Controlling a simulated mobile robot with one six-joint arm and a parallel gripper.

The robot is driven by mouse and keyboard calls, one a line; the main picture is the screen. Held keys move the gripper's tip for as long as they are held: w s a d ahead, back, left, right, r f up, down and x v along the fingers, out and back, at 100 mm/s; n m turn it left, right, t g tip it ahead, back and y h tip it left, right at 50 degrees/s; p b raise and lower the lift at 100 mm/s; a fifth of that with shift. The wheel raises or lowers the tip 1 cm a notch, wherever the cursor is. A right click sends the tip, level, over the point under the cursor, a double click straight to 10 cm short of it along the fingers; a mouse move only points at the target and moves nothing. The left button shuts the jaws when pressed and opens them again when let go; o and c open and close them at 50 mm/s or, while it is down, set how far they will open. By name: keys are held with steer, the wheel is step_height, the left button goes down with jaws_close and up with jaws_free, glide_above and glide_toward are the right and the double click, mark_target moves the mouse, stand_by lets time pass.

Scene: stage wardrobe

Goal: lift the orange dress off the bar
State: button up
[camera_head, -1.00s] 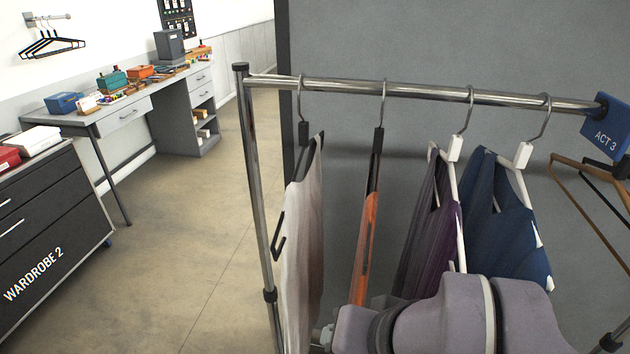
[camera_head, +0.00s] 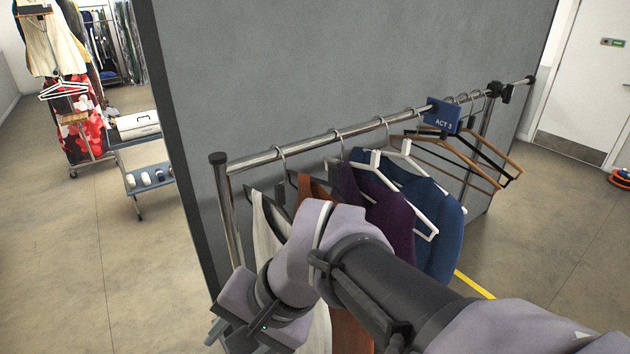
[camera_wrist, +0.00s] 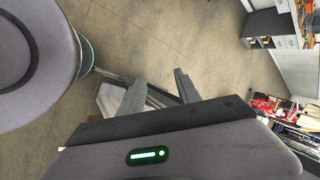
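The orange dress (camera_head: 314,187) hangs from the metal bar (camera_head: 310,141), between a white garment (camera_head: 263,222) and a purple one (camera_head: 393,213). My arm hides most of it; a lower strip shows below the arm. My gripper (camera_head: 218,328) is low at the left end of the rack, in front of the white garment and apart from the orange dress's hanger. In the wrist view my gripper (camera_wrist: 158,84) has its fingers spread with floor between them. A pale cloth edge (camera_wrist: 109,98) shows beside one finger; the orange dress is not visible there.
A blue garment (camera_head: 437,214) hangs right of the purple one. A blue ACT 3 sign (camera_head: 442,117) and several empty hangers (camera_head: 468,150) follow along the bar. A grey partition (camera_head: 330,60) stands close behind the rack. A small cart (camera_head: 150,179) stands at the left, with open floor before it.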

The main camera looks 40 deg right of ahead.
steer(key=w+d+r+m+t+y+p, duration=0.1)
steer(key=w+d+r+m+t+y, duration=0.15)
steer(key=w+d+m, duration=0.55)
steer(key=m+t+h, duration=0.9)
steer(key=m+t, duration=0.2)
steer(key=m, duration=0.7)
glide_toward(336, 177)
steer(key=shift+y, duration=0.25)
steer(key=s, duration=0.5)
steer(key=shift+a+r, duration=0.25)
steer(key=shift+a, duration=0.15)
steer(key=shift+w+d+g, duration=0.1)
steer(key=shift+d+g, duration=0.05)
steer(key=shift+g, duration=0.1)
steer(key=w+p, duration=0.1)
steer(key=w, duration=0.4)
steer(key=w+d+p, duration=0.1)
steer(key=w, duration=0.4)
steer(key=w+p, duration=0.1)
steer(key=w, duration=0.4)
steer(key=shift+w+d, duration=0.1)
steer(key=shift+d, duration=0.2)
